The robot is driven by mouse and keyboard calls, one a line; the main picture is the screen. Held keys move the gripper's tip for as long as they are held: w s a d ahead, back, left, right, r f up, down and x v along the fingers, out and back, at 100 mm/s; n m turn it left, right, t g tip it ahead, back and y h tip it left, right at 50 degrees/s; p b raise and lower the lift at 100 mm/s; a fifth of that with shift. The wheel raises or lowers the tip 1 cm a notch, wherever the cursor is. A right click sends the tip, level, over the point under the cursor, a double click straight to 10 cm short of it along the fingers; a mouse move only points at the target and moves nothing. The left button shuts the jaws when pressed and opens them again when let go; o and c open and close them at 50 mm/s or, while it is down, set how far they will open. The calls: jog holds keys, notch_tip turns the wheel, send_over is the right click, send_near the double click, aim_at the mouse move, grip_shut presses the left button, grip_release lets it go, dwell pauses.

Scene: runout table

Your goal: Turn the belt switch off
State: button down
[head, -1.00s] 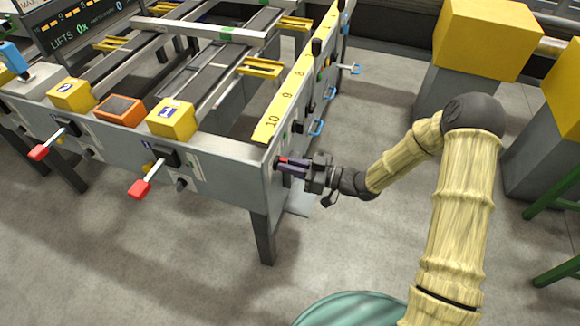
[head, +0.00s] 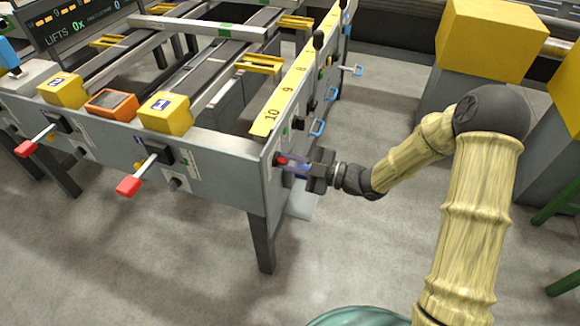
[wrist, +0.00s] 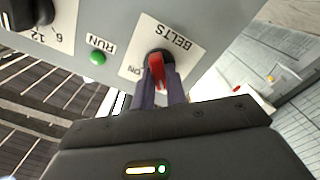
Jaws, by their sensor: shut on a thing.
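The belt switch (wrist: 157,68) is a red handle on a dark round base, on a white plate marked BELTS and ON in the wrist view. It also shows as a small red spot on the table's end panel in the head view (head: 283,160). My gripper (wrist: 158,88) is at the switch, its two purple fingers on either side of the red handle and shut on it. The fingers hide the handle's lower part and part of the plate's lettering. In the head view my gripper (head: 291,165) reaches the panel from the right.
A green RUN lamp (wrist: 98,57) and a black knob (wrist: 30,12) sit beside the switch plate. Levers with red grips (head: 130,186) stick out of the table's front. Yellow blocks on grey stands (head: 490,38) stand at the right. Grey floor lies open below my arm.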

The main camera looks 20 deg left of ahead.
jog(key=shift+f+n, duration=0.1)
jog(key=shift+n, duration=0.3)
jog(key=c, duration=1.4)
grip_release()
jog(key=shift+c, duration=0.2)
jog(key=shift+d, duration=0.1)
jog(key=s+d+p, duration=0.1)
jog(key=d+p, duration=0.1)
jog(key=d, duration=1.5)
jog(key=shift+s+d, duration=0.15)
jog(key=shift+s, duration=0.05)
jog(key=shift+w, duration=0.1)
